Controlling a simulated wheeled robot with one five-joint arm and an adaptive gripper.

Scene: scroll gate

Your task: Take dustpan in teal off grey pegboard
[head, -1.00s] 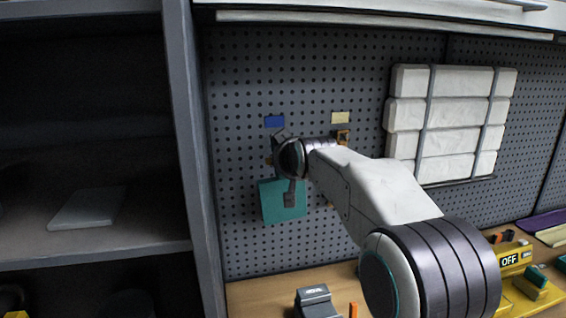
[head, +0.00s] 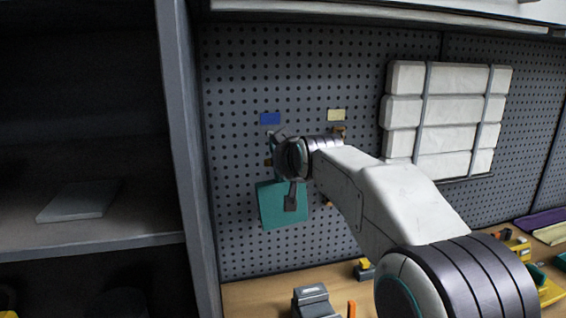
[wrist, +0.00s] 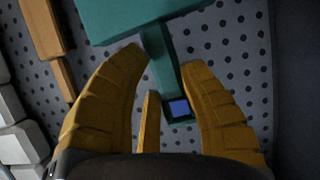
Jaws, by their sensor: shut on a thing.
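The teal dustpan (head: 272,209) hangs pan-down in front of the grey pegboard (head: 290,70), slightly tilted. In the head view my wrist hides the handle and most of the fingers. I cannot tell whether the handle's end is clear of its peg.
A blue label (head: 270,118) and a pale yellow label (head: 336,115) are on the board. Strapped white bundles (head: 440,110) hang at right. A grey shelf unit (head: 185,150) stands close at left. The wooden bench (head: 250,296) below holds several tools.

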